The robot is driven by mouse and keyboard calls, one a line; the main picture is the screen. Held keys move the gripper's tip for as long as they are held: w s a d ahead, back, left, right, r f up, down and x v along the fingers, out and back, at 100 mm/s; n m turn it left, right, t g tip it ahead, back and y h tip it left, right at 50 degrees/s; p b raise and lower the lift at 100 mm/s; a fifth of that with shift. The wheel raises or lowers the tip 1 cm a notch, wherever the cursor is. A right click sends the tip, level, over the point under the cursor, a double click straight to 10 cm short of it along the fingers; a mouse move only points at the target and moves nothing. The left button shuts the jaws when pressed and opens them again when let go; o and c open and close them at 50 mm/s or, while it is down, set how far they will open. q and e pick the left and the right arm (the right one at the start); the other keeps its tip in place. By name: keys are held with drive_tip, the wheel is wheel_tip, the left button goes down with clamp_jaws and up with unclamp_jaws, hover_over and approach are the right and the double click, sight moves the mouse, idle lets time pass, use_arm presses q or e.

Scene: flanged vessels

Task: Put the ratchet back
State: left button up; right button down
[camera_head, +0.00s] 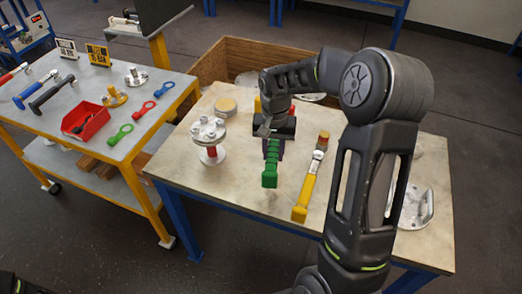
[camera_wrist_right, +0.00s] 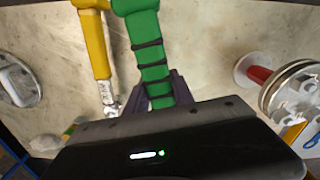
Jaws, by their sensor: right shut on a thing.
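A green-handled tool (camera_head: 270,165) is on or just above the wooden-topped table; its far end is hidden by my right gripper, so I cannot tell whether it is the ratchet. My right gripper (camera_head: 267,132) is shut on its green handle, which also shows between the dark fingers in the right wrist view (camera_wrist_right: 153,65). A yellow-handled tool (camera_head: 306,190) with a metal head lies beside it, to the right, and also shows in the right wrist view (camera_wrist_right: 93,40). My left gripper is not in view.
A flanged vessel (camera_head: 209,133) with bolts stands left of the green tool. A round tan-topped piece (camera_head: 226,107) is behind it. A metal part with a handle (camera_head: 414,208) is at the right.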

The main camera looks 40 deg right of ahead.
drive_tip(key=shift+w+m, duration=0.2)
drive_tip(key=shift+m, duration=0.1)
drive_tip(key=shift+s+d+f, duration=0.1)
drive_tip(key=shift+d+f, duration=0.05)
drive_tip(key=shift+d, duration=0.25)
drive_tip(key=shift+a, duration=0.2)
drive_tip(key=shift+d+f+b, duration=0.1)
drive_tip(key=shift+f+b, duration=0.25)
drive_tip(key=shift+f, duration=0.05)
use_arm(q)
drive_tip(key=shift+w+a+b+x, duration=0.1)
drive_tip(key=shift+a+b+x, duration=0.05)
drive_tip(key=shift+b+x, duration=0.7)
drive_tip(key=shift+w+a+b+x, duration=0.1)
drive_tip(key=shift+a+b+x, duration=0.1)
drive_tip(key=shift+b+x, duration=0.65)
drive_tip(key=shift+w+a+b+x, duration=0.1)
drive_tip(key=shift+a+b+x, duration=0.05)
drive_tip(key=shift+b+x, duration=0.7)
use_arm(e)
drive_tip(key=shift+f, duration=3.55)
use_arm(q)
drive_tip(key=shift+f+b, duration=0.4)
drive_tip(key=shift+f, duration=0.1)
use_arm(e)
drive_tip(key=shift+f, duration=0.55)
drive_tip(key=c, duration=0.5)
unclamp_jaws()
drive_tip(key=shift+r, duration=0.1)
